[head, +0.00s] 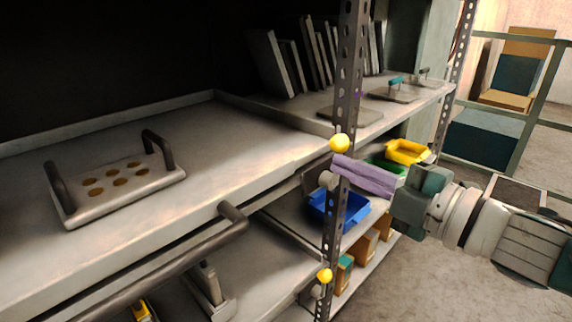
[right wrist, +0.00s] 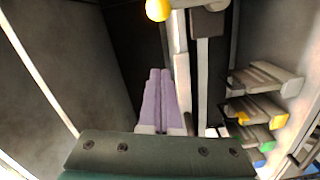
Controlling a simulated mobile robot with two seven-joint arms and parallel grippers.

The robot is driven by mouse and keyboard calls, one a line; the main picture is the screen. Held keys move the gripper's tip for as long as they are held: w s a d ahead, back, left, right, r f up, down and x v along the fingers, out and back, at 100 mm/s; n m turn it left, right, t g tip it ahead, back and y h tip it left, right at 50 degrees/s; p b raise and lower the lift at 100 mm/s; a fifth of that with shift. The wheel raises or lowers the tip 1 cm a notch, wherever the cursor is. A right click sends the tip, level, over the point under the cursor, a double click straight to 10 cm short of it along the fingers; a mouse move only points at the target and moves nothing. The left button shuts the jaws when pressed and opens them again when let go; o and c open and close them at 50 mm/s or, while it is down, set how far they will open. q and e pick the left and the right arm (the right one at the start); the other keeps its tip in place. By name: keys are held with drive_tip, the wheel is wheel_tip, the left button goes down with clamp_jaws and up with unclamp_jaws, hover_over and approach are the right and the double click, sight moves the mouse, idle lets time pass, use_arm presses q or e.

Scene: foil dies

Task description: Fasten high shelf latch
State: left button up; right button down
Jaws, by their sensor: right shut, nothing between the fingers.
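The upper shelf latch shows as a yellow ball knob (head: 339,143) on the perforated upright post, with a round grey piece (head: 327,180) just below it. In the right wrist view the yellow knob (right wrist: 158,9) is at the top edge, near a dark grey block (right wrist: 209,22). A second, lower yellow knob (head: 324,275) is further down the post. My right gripper (head: 338,167) has purple fingers, shut and empty, with tips close below and right of the upper knob. Contact cannot be told. In the wrist view the fingertips (right wrist: 159,73) point toward the knob. My left gripper is not in view.
A grey tray with two handles and round holes (head: 125,186) lies on the upper shelf. Upright plates (head: 290,65) stand behind. A dark rail (head: 165,262) runs along the front left.

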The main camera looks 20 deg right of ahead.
drive_tip(key=d+v, duration=0.1)
drive_tip(key=v, duration=0.5)
drive_tip(key=shift+s+d+r, duration=0.2)
